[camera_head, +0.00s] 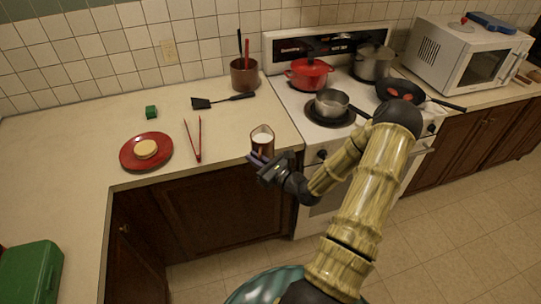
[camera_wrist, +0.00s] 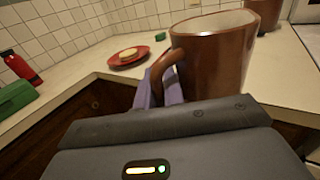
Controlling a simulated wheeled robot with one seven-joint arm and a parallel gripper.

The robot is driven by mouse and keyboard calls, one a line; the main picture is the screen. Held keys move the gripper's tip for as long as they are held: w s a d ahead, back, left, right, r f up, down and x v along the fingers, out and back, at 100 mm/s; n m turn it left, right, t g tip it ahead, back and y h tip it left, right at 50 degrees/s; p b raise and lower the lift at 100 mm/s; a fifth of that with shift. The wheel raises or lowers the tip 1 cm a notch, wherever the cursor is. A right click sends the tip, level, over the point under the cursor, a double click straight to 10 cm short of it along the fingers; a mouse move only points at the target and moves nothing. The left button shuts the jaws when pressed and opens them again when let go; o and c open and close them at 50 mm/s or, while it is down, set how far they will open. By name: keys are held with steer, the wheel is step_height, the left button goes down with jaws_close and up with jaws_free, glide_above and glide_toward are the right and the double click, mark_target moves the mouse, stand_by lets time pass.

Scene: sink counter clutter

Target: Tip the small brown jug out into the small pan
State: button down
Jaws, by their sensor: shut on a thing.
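The small brown jug (camera_head: 262,143) is upright near the front edge of the counter, left of the stove, with pale contents showing at its mouth. In the wrist view the jug (camera_wrist: 215,55) fills the upper right, its handle turned to the left. My gripper (camera_head: 262,160) is shut on the jug's handle; the purple fingers (camera_wrist: 165,88) are around it. I cannot tell whether the jug's base touches the counter. The small pan (camera_head: 332,104) is a grey metal saucepan on the front left burner, its handle pointing to the lower right.
A red pot (camera_head: 308,75), a steel pot (camera_head: 372,65) and a dark frying pan (camera_head: 398,91) crowd the stove. Red tongs (camera_head: 195,140), a red plate (camera_head: 132,158), a black spatula (camera_head: 222,101) and a brown utensil crock (camera_head: 244,76) stand on the counter.

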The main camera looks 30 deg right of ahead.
steer(key=a+f+m+t+h, duration=0.1)
steer(key=a+f+m+h, duration=0.2)
steer(key=a+f, duration=0.8)
steer(key=w+a+h, duration=0.1)
steer(key=a+h, duration=0.1)
steer(key=a, duration=0.1)
steer(key=shift+a+f+m+h, duration=0.15)
steer(key=shift+f+m+h, duration=0.2)
steer(key=shift+m+h, duration=0.05)
